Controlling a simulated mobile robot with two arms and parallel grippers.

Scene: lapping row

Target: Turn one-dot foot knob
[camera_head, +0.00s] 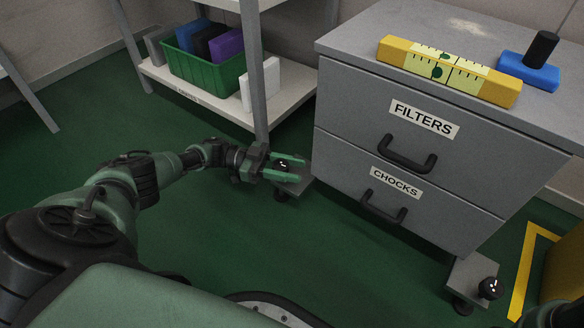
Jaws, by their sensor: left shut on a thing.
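The left foot knob (284,162) is black with a small white mark, on a grey foot plate (300,184) at the cabinet's left base. My left gripper (284,168) has its green fingers on either side of this knob, shut on it. Another black foot knob (490,288) with white marks sits on a foot plate (467,275) at the cabinet's right base. The marks are too small to count surely. A yellow level (400,53) with green bubbles lies on the grey cabinet (340,95). Only part of my right arm shows at the bottom right corner; its gripper is out of view.
The cabinet has drawers labelled FILTERS (423,119) and CHOCKS (394,182) with protruding handles. A shelf (215,105) with a green bin (205,72) stands behind the left gripper. A blue block with a black handle (527,72) is on the cabinet. The green floor at left is clear.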

